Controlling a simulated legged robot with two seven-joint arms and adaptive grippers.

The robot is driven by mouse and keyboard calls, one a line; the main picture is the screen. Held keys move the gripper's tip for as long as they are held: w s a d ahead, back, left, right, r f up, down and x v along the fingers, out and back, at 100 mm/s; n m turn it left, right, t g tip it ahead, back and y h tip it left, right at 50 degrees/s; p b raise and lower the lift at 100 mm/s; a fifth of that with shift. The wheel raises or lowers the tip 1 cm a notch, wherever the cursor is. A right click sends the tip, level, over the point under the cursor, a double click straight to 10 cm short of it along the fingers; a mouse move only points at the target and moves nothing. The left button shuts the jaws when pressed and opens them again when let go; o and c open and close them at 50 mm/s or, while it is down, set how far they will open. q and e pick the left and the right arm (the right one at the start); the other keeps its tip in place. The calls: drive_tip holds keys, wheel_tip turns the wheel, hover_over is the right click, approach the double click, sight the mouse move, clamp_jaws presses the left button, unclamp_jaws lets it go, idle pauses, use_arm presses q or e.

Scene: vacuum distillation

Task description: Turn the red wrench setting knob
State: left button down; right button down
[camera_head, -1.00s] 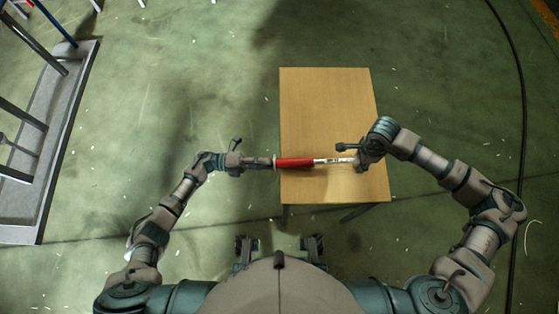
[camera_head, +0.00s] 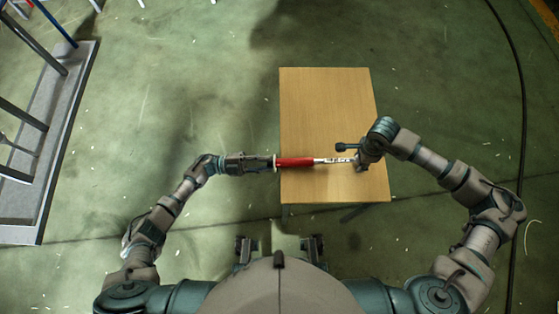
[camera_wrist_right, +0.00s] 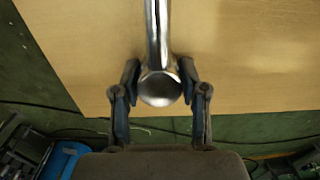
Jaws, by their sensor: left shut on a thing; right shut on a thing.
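The wrench with a red handle (camera_head: 296,162) lies across the view, level above the wooden table. Its silver shaft (camera_head: 335,160) runs right from the red part and carries dark markings. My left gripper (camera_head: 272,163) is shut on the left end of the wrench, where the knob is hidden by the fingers. My right gripper (camera_head: 359,161) is shut around the right end of the wrench. In the right wrist view, the round metal wrench head (camera_wrist_right: 160,87) sits between the two fingers of my right gripper (camera_wrist_right: 160,80).
The wooden table (camera_head: 325,105) is bare apart from the wrench over its near part. A grey platform with metal posts (camera_head: 62,150) stands at the far left. A black cable (camera_head: 522,120) runs along the floor at right.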

use_arm(q)
drive_tip(key=shift+s+f, duration=0.15)
drive_tip(key=shift+f, duration=0.3)
use_arm(e)
drive_tip(key=shift+a, duration=0.15)
use_arm(q)
drive_tip(key=c, duration=1.2)
unclamp_jaws()
drive_tip(key=shift+o, duration=1.2)
use_arm(e)
drive_tip(key=shift+w, duration=0.1)
use_arm(q)
drive_tip(key=shift+r, duration=0.15)
drive_tip(key=a+f, duration=0.2)
drive_tip(key=a, duration=1)
drive_tip(key=shift+w+f, duration=0.15)
drive_tip(key=shift+w, duration=0.25)
drive_tip(key=shift+d, duration=0.15)
use_arm(e)
drive_tip(key=c, duration=0.5)
unclamp_jaws()
drive_tip(key=shift+c, duration=0.2)
